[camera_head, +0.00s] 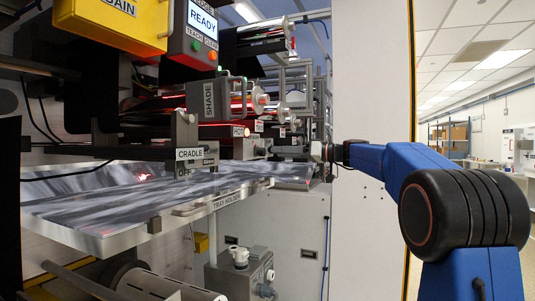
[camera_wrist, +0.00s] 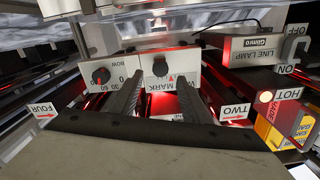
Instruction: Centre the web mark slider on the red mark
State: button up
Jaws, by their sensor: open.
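In the wrist view a pale panel (camera_wrist: 183,72) faces me. It carries a dark round knob (camera_wrist: 160,66) above the word MARK, which I take to be the web mark slider. A small red mark (camera_wrist: 171,79) shows just below and right of the knob, so the two look offset. My gripper (camera_wrist: 158,92) is open and empty, with its two dark ribbed fingers reaching towards the panel on either side of the MARK label. The fingers appear apart from the knob. In the head view my gripper (camera_head: 312,152) is small, at the machine's right side.
A second dial (camera_wrist: 100,76) marked BOW sits left of the knob. A reflective sheet on the tray (camera_head: 130,205) and a READY display (camera_head: 202,22) show in the head view.

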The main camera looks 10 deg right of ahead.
aim_at(265, 152)
jog(key=shift+x, duration=3.05)
